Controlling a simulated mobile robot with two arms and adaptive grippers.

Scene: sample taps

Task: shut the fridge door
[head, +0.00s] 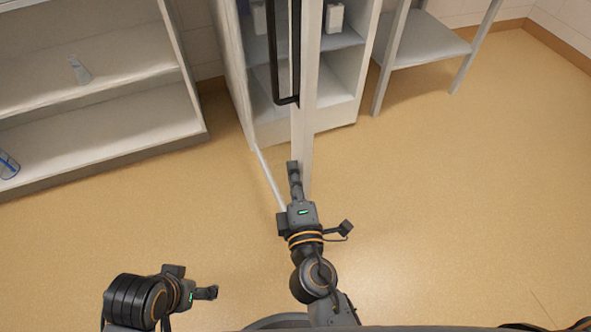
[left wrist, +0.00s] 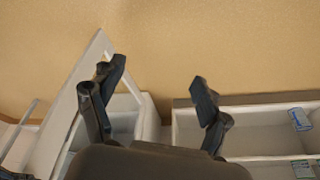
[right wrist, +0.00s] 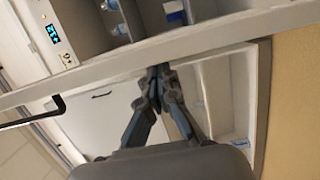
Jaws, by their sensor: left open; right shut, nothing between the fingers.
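The white fridge (head: 349,117) stands at the top middle of the head view, with its shelves exposed. Its door (head: 308,120) is open and seen nearly edge-on, reaching out towards me. A black bar handle (head: 283,98) is on the door's left face. My right gripper (head: 293,166) is shut and empty, its tips at the door's edge. In the right wrist view the tips (right wrist: 160,70) meet the pale door edge (right wrist: 215,40); I cannot tell whether they touch. My left gripper (head: 211,292) is open and empty, low on the left; its spread fingers show in the left wrist view (left wrist: 160,80).
A white shelf unit (head: 100,148) stands left of the fridge, holding a clear bottle (head: 80,70) and a blue-marked item (head: 8,165). A grey table (head: 430,42) stands to the right. The tan floor (head: 440,200) is clear on the right. Bottles (head: 334,18) stand inside the fridge.

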